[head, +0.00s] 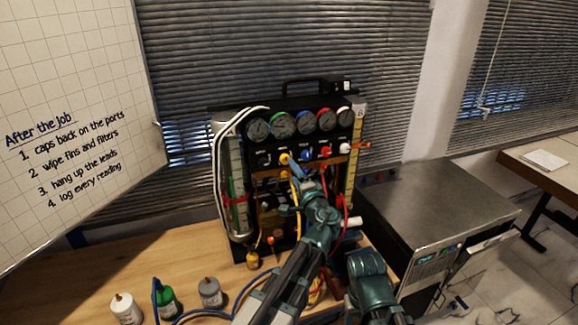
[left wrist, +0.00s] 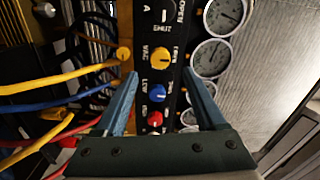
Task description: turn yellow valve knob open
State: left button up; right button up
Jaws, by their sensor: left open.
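The yellow valve knob (head: 284,158) is on the front panel of the black gauge rig (head: 300,104), in the row of knobs under the dials. In the left wrist view the yellow knob (left wrist: 161,58) shows a pointer mark and sits beside the label VAC. My left gripper (head: 293,170) is open in front of the panel, close to this knob. In the left wrist view its blue fingers (left wrist: 160,76) are spread, with the yellow knob just past the tips and the blue knob (left wrist: 157,92) between them. Contact with the yellow knob cannot be seen.
A red knob (left wrist: 155,118) is beside the blue one. Yellow, blue and red hoses (left wrist: 55,78) run close beside the panel. Bottles (head: 210,293) stand on the wooden bench (head: 190,258). A grey metal cabinet (head: 440,200) is to the right.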

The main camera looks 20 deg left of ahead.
pick_arm(q)
jog(key=shift+v, duration=2.75)
jog(key=s+a+f+n+g+h, duration=0.2)
jog(key=s+a+f+n+g, duration=0.3)
jog(key=f, duration=0.4)
jog(key=s+a+f+n+g+h, duration=0.2)
jog(key=s+a+f+n+g, duration=0.1)
jog(key=s+f+g, duration=0.4)
jog(key=s+d+f+m+g+h+b, duration=0.1)
jog(key=s+d+f+h+b, duration=0.1)
jog(key=s+d+f, duration=0.2)
jog(key=s+d+f+m+g+h+b, duration=0.1)
jog(key=s+d+f+g+h, duration=0.1)
jog(key=s+d+f, duration=0.3)
jog(key=s+d, duration=0.4)
jog(key=d, duration=0.4)
jog(key=shift+d+f+m+h+b, duration=0.15)
jog(key=shift+f+m+h+b, duration=0.15)
jog(key=shift+f+h+b, duration=0.1)
